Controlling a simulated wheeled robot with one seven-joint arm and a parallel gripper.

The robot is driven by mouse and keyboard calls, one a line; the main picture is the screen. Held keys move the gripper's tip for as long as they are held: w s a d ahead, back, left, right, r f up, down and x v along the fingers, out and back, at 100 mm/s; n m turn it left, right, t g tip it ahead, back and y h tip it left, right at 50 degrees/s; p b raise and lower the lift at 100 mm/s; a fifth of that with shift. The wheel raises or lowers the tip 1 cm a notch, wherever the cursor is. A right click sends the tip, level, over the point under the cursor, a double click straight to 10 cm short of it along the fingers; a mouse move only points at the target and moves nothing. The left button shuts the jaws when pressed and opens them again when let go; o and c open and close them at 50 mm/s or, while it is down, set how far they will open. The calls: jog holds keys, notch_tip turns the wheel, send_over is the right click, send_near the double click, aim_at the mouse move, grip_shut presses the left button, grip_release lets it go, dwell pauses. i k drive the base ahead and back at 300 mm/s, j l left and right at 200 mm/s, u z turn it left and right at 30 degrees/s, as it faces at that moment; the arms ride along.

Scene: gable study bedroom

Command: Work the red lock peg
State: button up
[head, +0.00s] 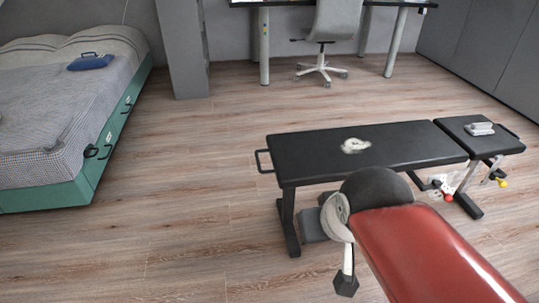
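A small red spot that looks like the red lock peg (448,197) shows low under the right part of the black bench (300,147), beside its pale metal frame. It is too small to tell its exact shape or setting. My arm reaches in from the lower right, and its dark end, which I take as my gripper (346,284), hangs low in front of the bench. It is well to the left of the red peg and apart from it. The fingers are not clear, so I cannot tell if they are open or shut.
A yellow knob (502,183) sits under the bench's separate right pad (468,125). A grey item (479,129) lies on that pad and a pale coil (355,146) on the long pad. A bed (60,140) is left, an office chair (330,30) behind. Floor at left is clear.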

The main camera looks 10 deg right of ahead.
aim_at(447, 198)
jog(key=z, duration=1.7)
